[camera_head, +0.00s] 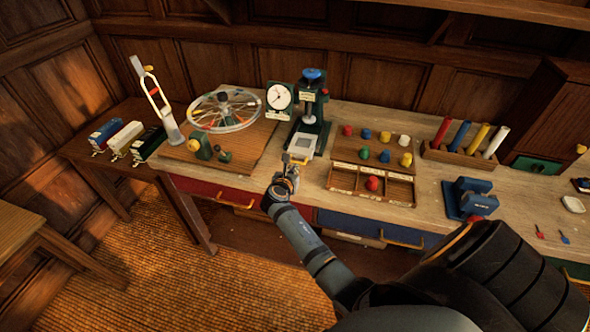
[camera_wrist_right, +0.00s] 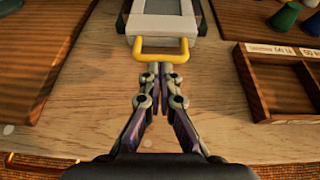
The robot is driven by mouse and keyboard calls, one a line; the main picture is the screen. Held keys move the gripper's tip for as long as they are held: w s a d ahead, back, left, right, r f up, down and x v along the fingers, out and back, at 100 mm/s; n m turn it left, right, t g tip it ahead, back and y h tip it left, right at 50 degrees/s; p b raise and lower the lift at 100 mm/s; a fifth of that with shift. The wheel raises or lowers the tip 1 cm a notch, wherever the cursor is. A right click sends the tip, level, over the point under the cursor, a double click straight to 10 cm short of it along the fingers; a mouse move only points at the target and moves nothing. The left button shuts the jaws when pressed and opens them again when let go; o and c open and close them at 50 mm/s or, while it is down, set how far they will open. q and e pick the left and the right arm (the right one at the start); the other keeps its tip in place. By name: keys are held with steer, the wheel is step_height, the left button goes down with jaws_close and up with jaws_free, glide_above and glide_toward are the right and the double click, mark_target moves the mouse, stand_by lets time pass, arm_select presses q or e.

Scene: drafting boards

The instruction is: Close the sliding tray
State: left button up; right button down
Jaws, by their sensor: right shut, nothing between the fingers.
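The sliding tray (camera_head: 301,146) is a pale grey tray at the foot of a dark green press with a blue knob (camera_head: 313,75). It sticks out of the press base toward me. Its yellow handle (camera_head: 296,160) faces me; in the right wrist view the tray (camera_wrist_right: 162,20) is at the top, with the handle (camera_wrist_right: 160,48) below it. My right gripper (camera_head: 288,172) is shut and empty. Its fingertips (camera_wrist_right: 160,67) are at the middle of the handle's front bar; I cannot tell if they touch. My left gripper is not in view.
A wooden compartment box (camera_head: 345,181) stands close right of the tray. A wooden board (camera_head: 245,160) with a wheel is on the left. A dial gauge (camera_head: 279,99) stands beside the press. The bench between board and box is bare in front of the tray.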

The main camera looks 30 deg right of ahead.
mark_target(300, 151)
steer(key=w+d, duration=0.3)
steer(key=w+d+b, duration=0.1)
steer(key=w+d, duration=0.2)
steer(key=d, duration=0.1)
steer(key=shift+w+d+f, duration=0.1)
steer(key=shift+d, duration=0.1)
steer(key=shift+r, duration=0.25)
steer(key=shift+f, duration=0.1)
